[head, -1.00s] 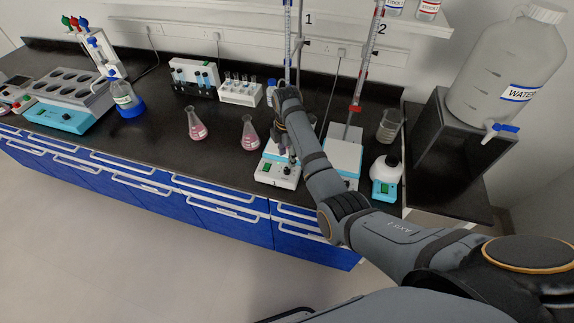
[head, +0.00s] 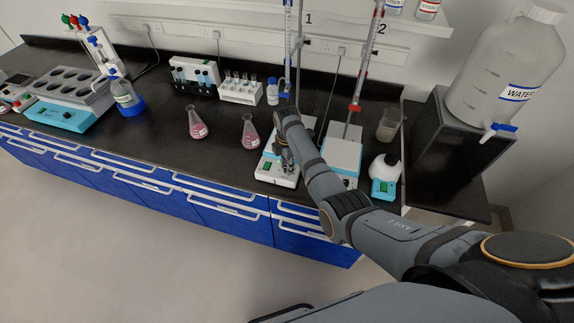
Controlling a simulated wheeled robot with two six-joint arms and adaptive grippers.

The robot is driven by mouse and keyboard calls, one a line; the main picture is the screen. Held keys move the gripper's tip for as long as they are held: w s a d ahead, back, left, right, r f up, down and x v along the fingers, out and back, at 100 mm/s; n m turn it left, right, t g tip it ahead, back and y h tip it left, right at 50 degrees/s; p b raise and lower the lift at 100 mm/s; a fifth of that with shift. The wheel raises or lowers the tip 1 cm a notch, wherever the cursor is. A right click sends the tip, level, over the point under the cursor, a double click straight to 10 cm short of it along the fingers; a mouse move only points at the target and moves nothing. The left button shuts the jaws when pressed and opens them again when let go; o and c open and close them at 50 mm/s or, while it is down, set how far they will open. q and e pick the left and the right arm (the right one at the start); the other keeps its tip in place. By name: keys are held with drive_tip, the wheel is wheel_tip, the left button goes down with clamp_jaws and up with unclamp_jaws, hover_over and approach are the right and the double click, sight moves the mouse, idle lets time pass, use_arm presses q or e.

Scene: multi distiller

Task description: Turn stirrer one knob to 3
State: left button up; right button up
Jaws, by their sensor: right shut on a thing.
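Stirrer one (head: 268,169) is the white and blue device under the burette marked 1, near the bench's front edge. Its front panel shows a green display at the left. My right gripper (head: 287,168) reaches down over the right part of this front panel and is shut on the knob there. The knob itself is hidden by the fingers, so its setting cannot be read. My right arm covers part of the stirrer's top plate. My left gripper is not in view.
Stirrer two (head: 342,152) stands just right of my forearm, under the burette marked 2. A conical flask of pink liquid (head: 250,138) stands close left of stirrer one, another (head: 197,128) further left.

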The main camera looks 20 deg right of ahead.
clamp_jaws()
drive_tip(key=shift+r+m+p, duration=0.15)
drive_tip(key=shift+m+p, duration=0.55)
drive_tip(key=shift+m, duration=0.2)
drive_tip(key=m+p, duration=0.1)
drive_tip(key=m, duration=0.1)
drive_tip(key=shift+m, duration=0.3)
drive_tip(key=m+p, duration=0.1)
drive_tip(key=m, duration=0.1)
drive_tip(key=shift+m, duration=0.4)
drive_tip(key=m+p, duration=0.1)
drive_tip(key=m, duration=0.2)
drive_tip(key=shift+m, duration=0.3)
drive_tip(key=m+p, duration=0.1)
drive_tip(key=m, duration=0.5)
drive_tip(key=m+p, duration=0.1)
drive_tip(key=m, duration=0.5)
drive_tip(key=shift+m, duration=0.4)
